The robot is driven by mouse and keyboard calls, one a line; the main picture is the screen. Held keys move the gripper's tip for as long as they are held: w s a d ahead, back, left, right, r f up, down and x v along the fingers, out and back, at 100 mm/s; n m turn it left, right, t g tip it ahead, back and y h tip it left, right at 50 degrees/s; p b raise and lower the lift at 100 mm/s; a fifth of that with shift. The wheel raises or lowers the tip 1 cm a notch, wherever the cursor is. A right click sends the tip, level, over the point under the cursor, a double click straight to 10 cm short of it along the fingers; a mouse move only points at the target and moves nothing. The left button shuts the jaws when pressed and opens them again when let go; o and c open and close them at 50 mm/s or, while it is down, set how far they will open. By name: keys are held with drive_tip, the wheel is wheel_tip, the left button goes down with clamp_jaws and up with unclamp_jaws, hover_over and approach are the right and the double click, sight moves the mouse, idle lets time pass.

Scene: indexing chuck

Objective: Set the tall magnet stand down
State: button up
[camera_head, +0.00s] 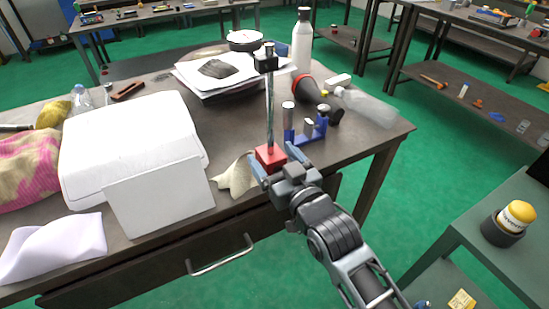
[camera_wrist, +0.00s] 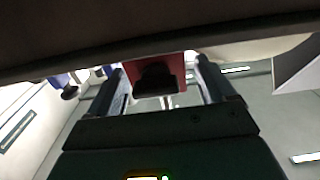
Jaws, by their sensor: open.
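The tall magnet stand has a red block base (camera_head: 269,154), an upright metal post (camera_head: 270,110) and a black clamp (camera_head: 266,61) near its top. It stands upright at the table's front edge, and its base seems to rest on the tabletop. My gripper (camera_head: 277,160) is open at the base, one finger on either side of it. In the wrist view the red base (camera_wrist: 177,68) shows between my open fingers (camera_wrist: 161,84), with a dark part in front of it. Whether either finger touches the base cannot be told.
A blue holder (camera_head: 306,134) with metal cylinders stands close right of the stand. A beige cloth (camera_head: 236,177) lies close left, beside a white box (camera_head: 130,150). A dark red cone-shaped thing (camera_head: 308,88) and a white bottle (camera_head: 302,42) stand behind. The table's right front corner is clear.

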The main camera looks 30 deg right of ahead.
drive_tip(key=shift+r, duration=0.2)
drive_tip(key=s+b, duration=0.1)
drive_tip(key=s, duration=1.1)
drive_tip(key=shift+b, duration=0.3)
drive_tip(key=shift+f, duration=0.1)
